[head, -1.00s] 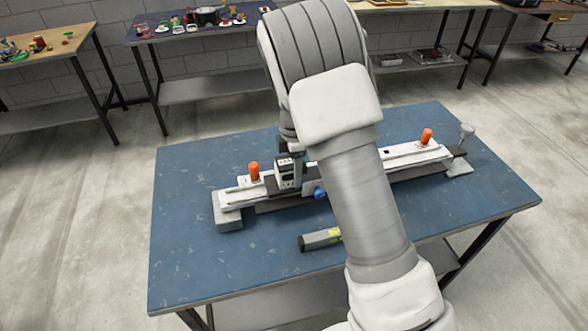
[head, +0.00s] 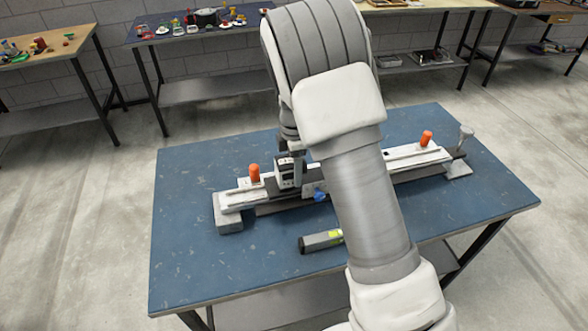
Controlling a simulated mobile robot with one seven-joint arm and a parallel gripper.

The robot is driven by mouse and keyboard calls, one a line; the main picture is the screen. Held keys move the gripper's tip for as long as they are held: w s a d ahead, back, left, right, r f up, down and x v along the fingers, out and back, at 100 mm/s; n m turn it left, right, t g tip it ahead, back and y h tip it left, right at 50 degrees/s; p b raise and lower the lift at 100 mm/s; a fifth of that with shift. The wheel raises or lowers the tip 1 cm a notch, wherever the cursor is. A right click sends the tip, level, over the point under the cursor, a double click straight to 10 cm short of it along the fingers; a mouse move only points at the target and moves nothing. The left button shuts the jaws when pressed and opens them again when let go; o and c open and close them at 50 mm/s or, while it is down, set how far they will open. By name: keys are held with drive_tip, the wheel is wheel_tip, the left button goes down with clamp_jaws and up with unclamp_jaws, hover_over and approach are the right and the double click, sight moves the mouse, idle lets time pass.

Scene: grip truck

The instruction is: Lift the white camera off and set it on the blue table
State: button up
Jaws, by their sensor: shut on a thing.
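The blue table (head: 200,262) stands in front of me. A long white and dark slider rail (head: 405,166) lies across it on end feet, with an orange knob near each end. The small white camera (head: 286,174), with dark markings, is over the left half of the rail. My gripper (head: 291,164) points down from above and is shut on the camera. My arm crosses the middle of the view and hides part of the rail. I cannot tell whether the camera touches the rail.
A grey level-like bar with a yellow-green patch (head: 321,241) lies in front of the rail. A blue knob (head: 319,194) is at the rail's front. The table's left and front-left surface is clear. Other tables stand behind.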

drive_tip(key=shift+r+p, duration=0.35)
drive_tip(key=shift+r, duration=0.4)
drive_tip(key=shift+r+p, duration=1.5)
drive_tip(key=shift+r, duration=1.05)
drive_tip(key=shift+w+r, duration=0.1)
wheel_tip(320, 180, up, 13)
drive_tip(key=p, duration=0.8)
drive_tip(key=shift+r, duration=0.15)
idle(0.3)
